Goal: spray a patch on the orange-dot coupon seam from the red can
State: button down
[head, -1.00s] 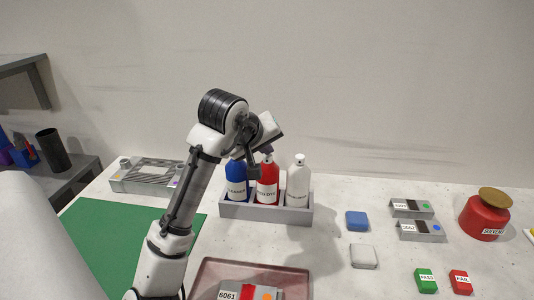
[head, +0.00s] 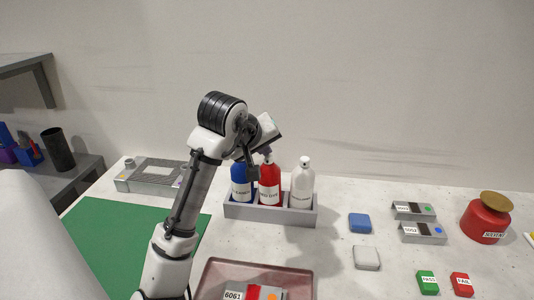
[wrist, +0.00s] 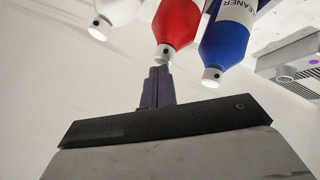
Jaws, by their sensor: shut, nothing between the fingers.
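The red can (head: 269,185) stands upright in the grey rack (head: 245,212), between a blue bottle (head: 240,183) and a white bottle (head: 302,184). My gripper (wrist: 157,75) is shut and empty, its fingertips close to the red can's white nozzle. The red can also shows in the wrist view (wrist: 177,22); I cannot tell whether the fingers touch the nozzle. The orange-dot coupon (head: 235,296), labelled 6061, lies in the reddish tray (head: 208,275) at the bottom edge of the head view. A red patch lies across its middle, beside the orange mark. Its lower part is cut off.
A green mat (head: 130,240) lies at left, with a grey fixture (head: 150,177) behind it. Blue (head: 360,223) and white (head: 366,257) blocks, two more coupons (head: 423,232), green and red blocks and a red solvent pot (head: 485,220) are at right.

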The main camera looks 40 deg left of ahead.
jog(key=shift+w+d+r+p, duration=0.3)
jog(key=shift+w, duration=0.1)
jog(key=shift+w+d+r+p, duration=0.75)
jog(key=shift+w+r+p, duration=0.25)
jog(key=shift+p, duration=0.25)
jog(key=r, duration=0.1)
jog(key=p, duration=0.1)
jog(key=r+p, duration=0.1)
jog(key=shift+s+a+r, duration=0.3)
jog(key=shift+s+r, duration=0.05)
jog(key=shift+s, duration=0.05)
jog(key=shift+s+a, duration=0.1)
jog(key=shift+s, duration=0.05)
jog(key=shift+r, duration=0.15)
dwell(0.5)
